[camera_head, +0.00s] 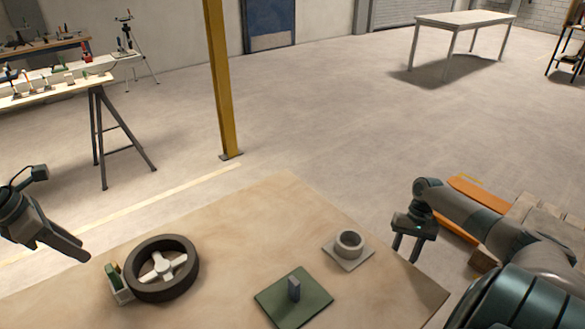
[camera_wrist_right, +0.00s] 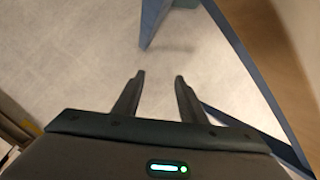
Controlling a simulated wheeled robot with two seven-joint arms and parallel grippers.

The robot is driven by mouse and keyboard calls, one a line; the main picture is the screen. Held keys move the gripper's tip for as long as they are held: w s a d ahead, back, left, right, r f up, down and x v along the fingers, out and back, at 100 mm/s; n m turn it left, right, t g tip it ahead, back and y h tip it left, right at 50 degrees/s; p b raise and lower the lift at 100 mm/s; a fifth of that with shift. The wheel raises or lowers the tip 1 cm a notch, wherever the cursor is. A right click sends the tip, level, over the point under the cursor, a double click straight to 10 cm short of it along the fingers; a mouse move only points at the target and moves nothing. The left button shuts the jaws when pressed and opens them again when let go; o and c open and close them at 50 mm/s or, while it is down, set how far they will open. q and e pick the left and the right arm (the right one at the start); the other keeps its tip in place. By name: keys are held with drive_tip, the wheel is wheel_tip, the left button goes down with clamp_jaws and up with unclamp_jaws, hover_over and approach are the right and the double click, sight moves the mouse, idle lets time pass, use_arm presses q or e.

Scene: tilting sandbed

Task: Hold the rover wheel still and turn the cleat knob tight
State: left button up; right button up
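The rover wheel (camera_head: 191,266) is a dark ring with a pale spoked hub (camera_head: 162,266), lying on the left part of the sandy tabletop. I cannot tell whether this pale piece is the cleat knob; no other knob shows clearly. My left gripper (camera_head: 86,257) is left of the wheel, apart from it, with its fingers pointing down and right. Its finger gap is not clear from this angle. My right gripper (camera_head: 408,249) hangs beyond the table's right edge, far from the wheel. In the right wrist view its fingers (camera_wrist_right: 160,76) are apart with nothing between them.
A small pale holder (camera_head: 121,296) with green and orange parts stands against the wheel's left side. A green plate (camera_head: 311,305) with a grey upright block and a pale ring on a square base (camera_head: 349,244) are on the right. The tabletop (camera_head: 240,235) between is clear.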

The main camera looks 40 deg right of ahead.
drive_tip(key=w+a+r+n+t+h, duration=0.15)
drive_tip(key=w+r, duration=0.25)
drive_tip(key=w, duration=0.8)
drive_tip(key=w+a+r+n+t+h, duration=0.1)
drive_tip(key=w+r+n+t, duration=0.25)
drive_tip(key=w, duration=0.75)
drive_tip(key=w+a+r+n+t+h, duration=0.1)
drive_tip(key=w+a+r+n+t, duration=0.35)
drive_tip(key=w+r, duration=1.15)
drive_tip(key=w+a+r+n+g+y, duration=0.1)
drive_tip(key=w+a+n+g, duration=0.1)
drive_tip(key=a, duration=1.1)
drive_tip(key=w+a+r+n+g+y, duration=0.1)
drive_tip(key=w+a+n+g, duration=0.1)
drive_tip(key=a, duration=1.1)
drive_tip(key=s+a+r+n+g+h, duration=0.1)
drive_tip(key=s+a+r+n+g, duration=0.1)
drive_tip(key=a, duration=0.8)
drive_tip(key=s+a+r+n+g+h, duration=0.1)
drive_tip(key=s+a+r+n, duration=0.4)
drive_tip(key=a, duration=0.5)
drive_tip(key=shift+a+r+n+g, duration=0.25)
drive_tip(key=shift+a+n+g, duration=0.1)
drive_tip(key=shift+g, duration=0.3)
drive_tip(key=shift+f, duration=0.15)
